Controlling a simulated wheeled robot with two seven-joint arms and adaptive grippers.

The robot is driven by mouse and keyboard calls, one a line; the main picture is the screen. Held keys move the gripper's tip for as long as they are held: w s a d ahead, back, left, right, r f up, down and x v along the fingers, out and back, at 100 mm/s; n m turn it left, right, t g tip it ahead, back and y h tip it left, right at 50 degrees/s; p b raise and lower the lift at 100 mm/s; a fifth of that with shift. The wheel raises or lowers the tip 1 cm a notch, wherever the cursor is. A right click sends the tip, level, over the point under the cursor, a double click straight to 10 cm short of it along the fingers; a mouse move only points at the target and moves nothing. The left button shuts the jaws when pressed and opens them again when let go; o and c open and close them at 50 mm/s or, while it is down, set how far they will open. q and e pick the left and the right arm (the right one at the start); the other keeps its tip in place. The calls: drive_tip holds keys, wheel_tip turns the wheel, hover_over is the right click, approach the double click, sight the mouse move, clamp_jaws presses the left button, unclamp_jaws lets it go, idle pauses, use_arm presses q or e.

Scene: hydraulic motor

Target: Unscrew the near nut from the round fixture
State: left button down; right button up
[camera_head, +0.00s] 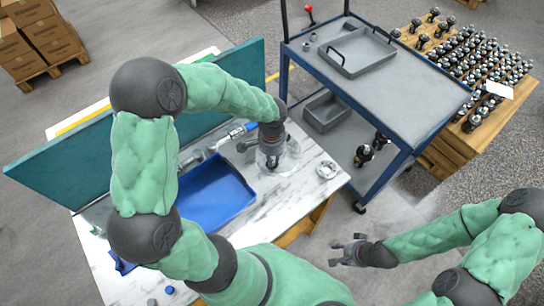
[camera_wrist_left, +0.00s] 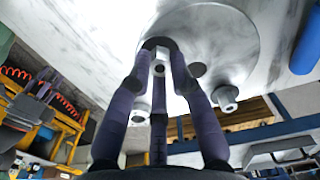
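The round fixture (camera_head: 268,158) is a pale disc on the marbled worktable, partly hidden under my left gripper. In the left wrist view it is a large grey disc (camera_wrist_left: 232,40) with a dark round spot. My left gripper (camera_head: 273,160) points down at the fixture. Its dark fingers (camera_wrist_left: 162,52) come together at one spot on the disc, which looks like the near nut, mostly hidden between the tips. My right gripper (camera_head: 345,250) is open and empty, off the table's right side.
A blue tray (camera_head: 215,195) lies left of the fixture. A small white round part (camera_head: 326,169) is on the table's right. A blue-framed cart (camera_head: 400,85) with grey trays stands behind. A wooden rack (camera_head: 520,95) of dark parts is at right. A teal panel (camera_head: 65,165) edges the table.

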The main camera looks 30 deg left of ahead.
use_arm(q)
drive_tip(key=shift+f+n+b, duration=0.1)
drive_tip(key=shift+n+b, duration=0.4)
drive_tip(key=shift+n, duration=0.1)
drive_tip(key=n+b, duration=0.1)
drive_tip(key=n, duration=0.2)
drive_tip(key=shift+n+b, duration=0.45)
drive_tip(key=shift+n, duration=0.35)
drive_tip(key=shift+n+b, duration=0.7)
drive_tip(key=shift+n, duration=0.5)
drive_tip(key=shift+n+b, duration=0.3)
drive_tip(key=shift+n, duration=0.8)
drive_tip(key=c, duration=1.4)
unclamp_jaws()
drive_tip(key=shift+o, duration=0.2)
drive_tip(key=shift+r, duration=0.2)
